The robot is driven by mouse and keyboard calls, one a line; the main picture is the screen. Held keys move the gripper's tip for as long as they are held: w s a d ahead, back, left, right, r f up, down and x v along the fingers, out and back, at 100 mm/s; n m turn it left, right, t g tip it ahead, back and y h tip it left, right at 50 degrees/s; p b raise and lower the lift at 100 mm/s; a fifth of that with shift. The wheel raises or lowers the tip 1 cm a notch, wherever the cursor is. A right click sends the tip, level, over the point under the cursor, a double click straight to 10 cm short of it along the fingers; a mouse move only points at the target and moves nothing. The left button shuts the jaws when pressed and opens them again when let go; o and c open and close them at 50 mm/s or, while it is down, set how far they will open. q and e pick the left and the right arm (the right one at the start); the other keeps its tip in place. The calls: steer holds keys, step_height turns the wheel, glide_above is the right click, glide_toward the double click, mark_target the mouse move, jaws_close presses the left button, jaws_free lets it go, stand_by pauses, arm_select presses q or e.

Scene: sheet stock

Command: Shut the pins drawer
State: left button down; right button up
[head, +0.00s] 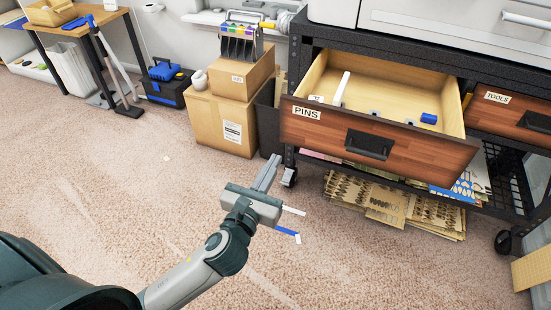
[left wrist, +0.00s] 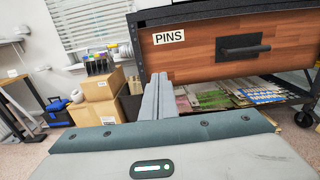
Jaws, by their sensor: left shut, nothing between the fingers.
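The pins drawer (head: 375,139) is pulled well out of the dark rolling cabinet. It has a wooden front, a "PINS" label and a dark handle (head: 369,145). Inside it lie a blue block (head: 429,118), a white stick-like item (head: 341,88) and a few small pieces. In the left wrist view the drawer front (left wrist: 200,50) is ahead, above and to the right of the fingers. My left gripper (head: 267,173) is shut and empty, left of and below the drawer front, apart from it. My right gripper is not in view.
The tools drawer (head: 510,112) is to the right. Cardboard boxes (head: 225,120) stand left of the cabinet, and a blue-black toolbox (head: 168,82) farther left. The carpet in front is mostly clear.

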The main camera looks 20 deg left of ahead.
arm_select(q)
steer(key=b, duration=0.1)
glide_toward(295, 124)
steer(key=w, duration=0.5)
steer(key=shift+w+f, duration=0.1)
steer(key=shift+w, duration=0.65)
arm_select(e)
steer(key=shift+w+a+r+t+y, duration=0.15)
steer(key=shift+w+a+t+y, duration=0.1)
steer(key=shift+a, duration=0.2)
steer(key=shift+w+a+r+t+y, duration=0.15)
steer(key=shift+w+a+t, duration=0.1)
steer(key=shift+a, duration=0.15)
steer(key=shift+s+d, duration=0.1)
